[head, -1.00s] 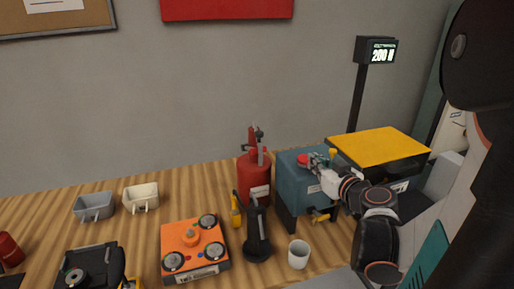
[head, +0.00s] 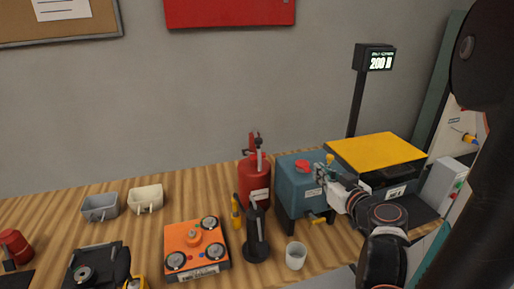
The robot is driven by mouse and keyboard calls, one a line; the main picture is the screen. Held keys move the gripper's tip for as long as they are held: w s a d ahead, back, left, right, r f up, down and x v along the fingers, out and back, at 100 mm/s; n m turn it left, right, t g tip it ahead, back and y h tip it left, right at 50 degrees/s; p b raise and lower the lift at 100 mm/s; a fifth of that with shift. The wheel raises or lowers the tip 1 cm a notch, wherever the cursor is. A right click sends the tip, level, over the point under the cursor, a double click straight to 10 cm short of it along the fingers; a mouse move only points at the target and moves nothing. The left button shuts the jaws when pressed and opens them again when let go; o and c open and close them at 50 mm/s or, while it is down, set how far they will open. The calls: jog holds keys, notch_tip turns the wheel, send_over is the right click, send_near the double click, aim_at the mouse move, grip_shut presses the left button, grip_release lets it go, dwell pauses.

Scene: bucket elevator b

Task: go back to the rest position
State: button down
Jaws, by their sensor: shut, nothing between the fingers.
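My gripper (head: 328,172) is shut and empty. It is near the right side of a blue-grey box (head: 297,188) with a red cap on top and a yellow tap low on its front. Whether my gripper touches the box cannot be told. My forearm runs from it down to the lower right and hides part of the table.
A black machine with a yellow top (head: 376,149) and a display post (head: 375,58) stand behind my arm. A red extinguisher (head: 256,170), a black stand (head: 256,238), a white cup (head: 296,255) and an orange device (head: 190,237) stand left.

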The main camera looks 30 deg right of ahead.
jog(key=s, duration=0.1)
jog(key=s+f, duration=0.1)
jog(key=s, duration=0.1)
jog(key=s+a+f, duration=0.1)
jog(key=shift+s, duration=0.25)
